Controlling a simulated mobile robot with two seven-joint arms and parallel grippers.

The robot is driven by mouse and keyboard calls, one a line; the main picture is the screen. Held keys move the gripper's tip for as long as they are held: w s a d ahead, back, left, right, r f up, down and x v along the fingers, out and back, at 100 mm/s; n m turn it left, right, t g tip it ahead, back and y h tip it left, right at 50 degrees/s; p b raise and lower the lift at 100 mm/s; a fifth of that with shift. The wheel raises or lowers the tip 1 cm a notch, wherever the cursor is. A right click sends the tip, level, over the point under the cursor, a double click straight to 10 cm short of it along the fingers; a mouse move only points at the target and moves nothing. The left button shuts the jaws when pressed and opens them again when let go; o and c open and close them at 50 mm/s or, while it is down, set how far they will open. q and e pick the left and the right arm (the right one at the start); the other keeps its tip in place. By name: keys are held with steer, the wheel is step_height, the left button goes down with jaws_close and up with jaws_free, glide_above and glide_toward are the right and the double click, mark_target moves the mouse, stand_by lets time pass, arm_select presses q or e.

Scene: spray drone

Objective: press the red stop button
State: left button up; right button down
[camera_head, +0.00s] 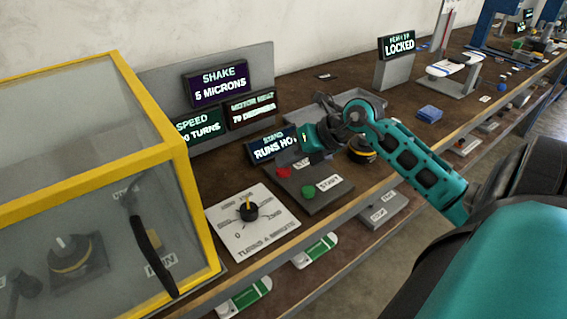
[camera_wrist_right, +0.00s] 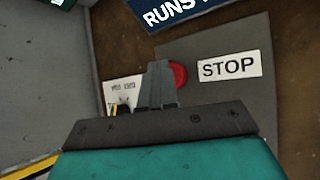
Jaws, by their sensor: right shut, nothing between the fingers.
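The red stop button (camera_head: 284,172) sits on a dark grey panel (camera_head: 318,204) on the bench. In the right wrist view the red button (camera_wrist_right: 181,76) shows just right of my fingers, partly hidden behind them, with a white STOP label (camera_wrist_right: 229,67) to its right. My right gripper (camera_head: 302,146) is above and behind the button in the head view. Its fingers (camera_wrist_right: 160,68) are shut and empty. I cannot tell the exact gap between fingertips and button. My left gripper is not in view.
A green button (camera_head: 308,193) with a START label (camera_head: 328,183) is nearer the bench's front edge. A dial plate (camera_head: 248,228) lies left of the panel. A yellow-framed clear enclosure (camera_head: 195,215) stands at left. Display screens (camera_head: 219,84) stand behind.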

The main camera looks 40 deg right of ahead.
mark_target(288, 169)
steer(key=shift+r+p, duration=0.85)
steer(key=shift+r, duration=0.05)
step_height(288, 169, up, 5)
steer(key=p, duration=0.4)
stand_by(0.5)
